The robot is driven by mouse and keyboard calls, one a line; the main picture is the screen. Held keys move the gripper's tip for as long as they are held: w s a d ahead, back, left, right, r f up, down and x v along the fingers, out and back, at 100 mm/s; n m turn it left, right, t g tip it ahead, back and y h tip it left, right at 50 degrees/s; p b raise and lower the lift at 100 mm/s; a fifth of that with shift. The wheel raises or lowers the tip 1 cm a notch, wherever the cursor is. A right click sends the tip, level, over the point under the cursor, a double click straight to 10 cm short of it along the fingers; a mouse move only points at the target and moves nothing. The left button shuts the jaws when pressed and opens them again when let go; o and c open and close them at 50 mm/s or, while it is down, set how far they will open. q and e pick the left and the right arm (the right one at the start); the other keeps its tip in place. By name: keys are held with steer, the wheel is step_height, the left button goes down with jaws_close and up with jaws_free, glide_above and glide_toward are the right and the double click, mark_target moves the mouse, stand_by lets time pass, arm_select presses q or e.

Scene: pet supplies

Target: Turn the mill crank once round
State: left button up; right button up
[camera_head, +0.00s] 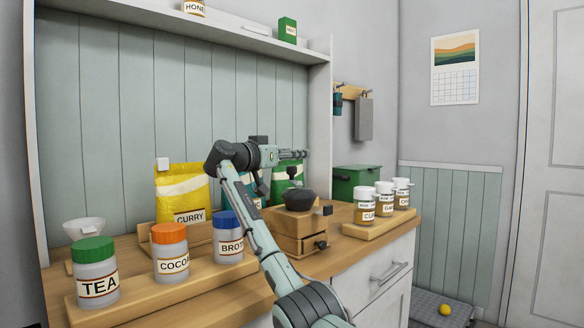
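The mill is a wooden box (291,226) with a dark bowl-shaped top (300,200) and a small drawer with a dark knob (321,245). It stands on the wooden counter. A small dark block (327,210) shows at the right of the bowl; I cannot tell if it belongs to the crank. My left gripper is not in view.
TEA (97,278), COCOA (170,258) and BROTH (228,242) jars stand on a front-left board. A yellow curry bag (181,194) is behind them. Small white-lidded jars (365,206) stand right of the mill. A green box (356,180) is behind those jars.

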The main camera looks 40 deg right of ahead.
step_height(320, 180, up, 6)
steer(key=shift+r, duration=0.15)
stand_by(0.6)
